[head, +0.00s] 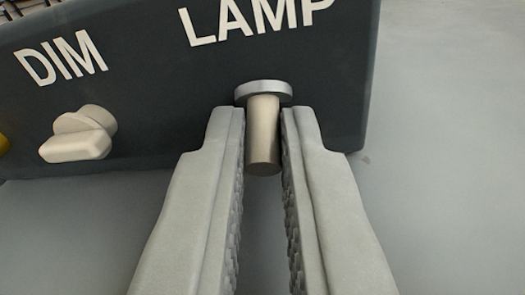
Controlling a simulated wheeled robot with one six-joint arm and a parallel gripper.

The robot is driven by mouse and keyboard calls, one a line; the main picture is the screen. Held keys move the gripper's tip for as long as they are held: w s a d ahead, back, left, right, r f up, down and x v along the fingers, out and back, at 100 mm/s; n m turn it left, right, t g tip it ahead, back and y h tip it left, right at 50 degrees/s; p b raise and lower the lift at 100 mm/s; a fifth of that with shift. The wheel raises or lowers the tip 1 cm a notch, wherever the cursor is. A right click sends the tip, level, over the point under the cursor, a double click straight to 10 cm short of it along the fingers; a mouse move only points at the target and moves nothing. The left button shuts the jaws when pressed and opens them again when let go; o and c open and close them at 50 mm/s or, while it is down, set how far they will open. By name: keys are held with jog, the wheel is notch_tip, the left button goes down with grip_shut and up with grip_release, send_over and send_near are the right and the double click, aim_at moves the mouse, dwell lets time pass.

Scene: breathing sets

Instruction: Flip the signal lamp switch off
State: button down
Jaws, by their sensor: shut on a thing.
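The signal lamp switch is a beige lever (263,135) below the word LAMP on a dark panel (170,115). It comes out of a round grey collar (263,91) and its free end points down in the picture. My gripper (263,128) has one finger on each side of the lever, with the tips close under the collar. The jaws are shut on the lever; only a thin gap shows at its left and right sides. The lamp itself is not in view.
A beige DIM knob (80,136) sits on the same panel to the left. Part of a yellow knob (3,144) shows at the left edge. A plain grey surface below and right of the panel is clear.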

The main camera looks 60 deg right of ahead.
jog(key=y, duration=0.1)
jog(key=r+g+y, duration=0.1)
jog(key=y, duration=0.1)
jog(key=shift+r, duration=0.15)
jog(key=shift+w+d+r+m+g+y, duration=0.1)
jog(key=shift+r+g+y, duration=0.2)
jog(key=shift+y, duration=0.45)
jog(key=shift+s+d+r+m+g+y, duration=0.1)
jog(key=shift+r+g+y, duration=0.15)
jog(key=shift+y, duration=0.45)
jog(key=shift+w+r+m+g+y, duration=0.1)
jog(key=shift+r+g+y, duration=0.2)
jog(key=shift+y, duration=0.45)
jog(key=shift+f, duration=0.1)
jog(key=c, duration=1.5)
grip_release()
jog(key=v, duration=1.7)
jog(key=shift+w+r, duration=0.1)
jog(key=shift+r, duration=0.2)
jog(key=shift+d, duration=0.1)
